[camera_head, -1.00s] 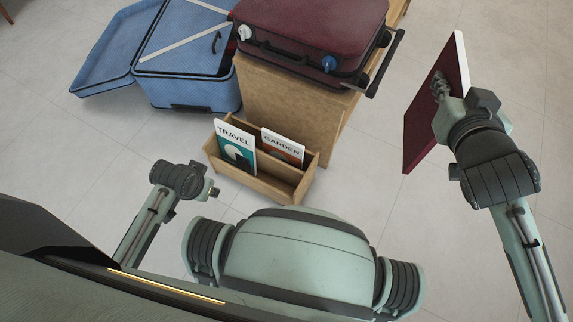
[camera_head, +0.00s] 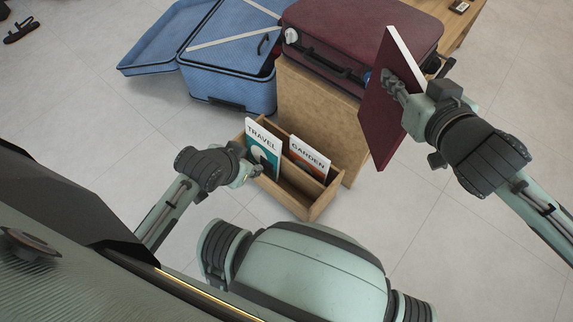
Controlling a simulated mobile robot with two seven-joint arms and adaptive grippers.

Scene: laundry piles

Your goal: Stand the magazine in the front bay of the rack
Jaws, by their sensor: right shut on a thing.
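A dark red magazine (camera_head: 378,122) with a white page edge is held tilted in the air to the right of the rack. My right gripper (camera_head: 396,86) is shut on its face near the upper part. The wooden rack (camera_head: 327,203) stands on the floor at the middle, with a divider between its bays. The right part of its front bay looks empty. My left gripper (camera_head: 252,174) is by the rack's left end and overlaps it in view; its fingers are too small to read, and I cannot tell whether it touches.
A TRAVEL magazine (camera_head: 262,144) and a GARDEN magazine (camera_head: 309,158) stand in the rack. An open blue suitcase (camera_head: 232,75) is at the back left. Floor at the right is clear.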

